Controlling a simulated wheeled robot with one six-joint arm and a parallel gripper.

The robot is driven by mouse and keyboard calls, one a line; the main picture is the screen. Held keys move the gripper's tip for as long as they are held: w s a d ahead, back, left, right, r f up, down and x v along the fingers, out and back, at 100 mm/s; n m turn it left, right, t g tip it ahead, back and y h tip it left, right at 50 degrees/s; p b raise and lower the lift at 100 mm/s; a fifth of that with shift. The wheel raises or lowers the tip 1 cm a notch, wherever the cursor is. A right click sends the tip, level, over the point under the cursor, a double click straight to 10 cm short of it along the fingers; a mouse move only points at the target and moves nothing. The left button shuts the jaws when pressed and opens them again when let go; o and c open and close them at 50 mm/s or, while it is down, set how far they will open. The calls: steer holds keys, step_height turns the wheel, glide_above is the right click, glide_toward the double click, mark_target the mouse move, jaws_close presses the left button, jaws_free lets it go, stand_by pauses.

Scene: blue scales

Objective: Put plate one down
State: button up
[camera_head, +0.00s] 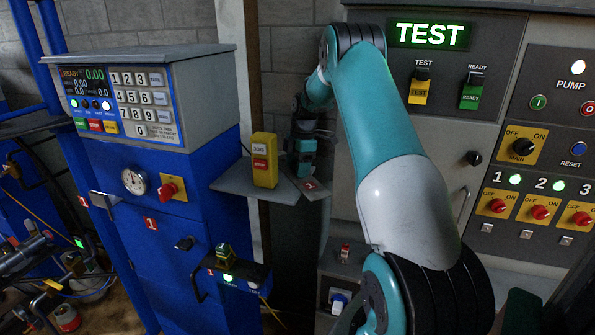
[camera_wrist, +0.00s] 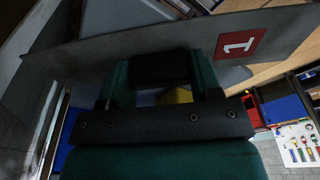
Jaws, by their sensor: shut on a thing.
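Plate one is a thin grey plate with a red label marked 1. In the head view plate one (camera_head: 321,193) shows beside the right end of a grey shelf, partly hidden by my gripper (camera_head: 304,170). In the wrist view plate one (camera_wrist: 190,35) spans the top of the picture, its label at the right. My gripper (camera_wrist: 160,80) is shut on the plate, with a green finger on each side of a dark part. The exact contact is dark. I cannot tell whether the plate touches the shelf.
The grey shelf (camera_head: 228,184) carries a yellow JOG box (camera_head: 264,160) just left of my gripper. A blue machine with a grey keypad console (camera_head: 140,95) stands at the left. A grey control panel with switches (camera_head: 530,180) fills the right. A small unit (camera_head: 240,275) sits lower.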

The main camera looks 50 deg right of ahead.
steer(key=shift+r, duration=0.1)
step_height(320, 180, up, 10)
steer(key=shift+d+f+b, duration=0.1)
steer(key=shift+b, duration=1.15)
step_height(320, 180, up, 10)
steer(key=p, duration=0.6)
